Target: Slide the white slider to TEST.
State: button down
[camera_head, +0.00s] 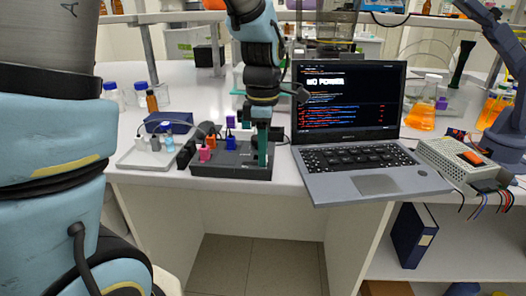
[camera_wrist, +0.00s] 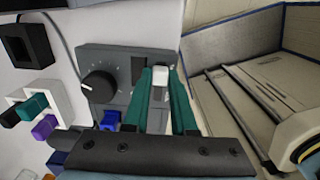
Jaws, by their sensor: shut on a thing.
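The white slider (camera_wrist: 160,76) sits on a dark grey control panel (camera_wrist: 122,57) in the wrist view. My gripper (camera_wrist: 161,86) has its teal fingers on either side of the slider, shut on it. In the head view my gripper (camera_head: 263,150) reaches down to the right end of the dark rig box (camera_head: 230,172) near the bench's front edge. The slider is hidden there behind the fingers. I cannot read a TEST mark in either view, so the slider's position along its track is unclear.
A round black knob (camera_wrist: 100,86) and a blue button (camera_wrist: 110,119) are left of my fingers. An open laptop (camera_head: 352,140) showing "NO POWER" stands right of the rig. A pale tray (camera_head: 140,160) with small vials lies left. Orange-liquid flasks (camera_head: 422,117) stand farther right.

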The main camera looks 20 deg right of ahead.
aim_at(246, 163)
dwell(0.8)
jog(key=shift+w+a, duration=0.3)
jog(key=shift+a, duration=0.3)
jog(key=shift+w+a, duration=0.25)
jog(key=shift+a, duration=0.35)
jog(key=shift+w+a, duration=0.3)
jog(key=shift+a, duration=0.3)
jog(key=c, duration=0.7)
grip_release()
jog(key=shift+r, duration=0.15)
notch_tip(246, 163, up, 11)
jog(key=shift+f, duration=0.2)
jog(key=shift+s, duration=0.1)
